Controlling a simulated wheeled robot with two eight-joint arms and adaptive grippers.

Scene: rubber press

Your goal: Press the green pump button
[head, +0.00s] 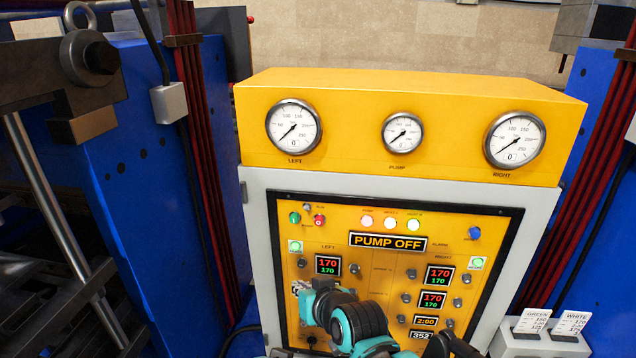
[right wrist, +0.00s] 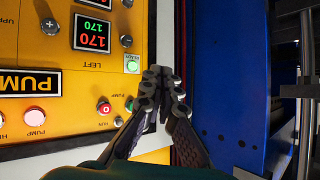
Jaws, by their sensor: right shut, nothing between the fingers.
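The green pump button (head: 295,217) is at the upper left of the yellow control panel, left of a red button (head: 319,220). The display (head: 388,242) reads PUMP OFF. My right gripper (head: 301,287) is in front of the panel's lower left, below the green button. In the right wrist view, which is upside down, the right gripper (right wrist: 162,80) has its fingertips together and empty, by the panel's edge. The green button (right wrist: 129,104) is partly hidden behind a finger there, beside the red button (right wrist: 103,107). I see no contact with the button.
A lit green READY light (head: 295,246) lies below the pump button. Several knobs and displays fill the panel. Three gauges sit on the yellow box (head: 345,152) above. Blue press frames (head: 150,200) flank the cabinet.

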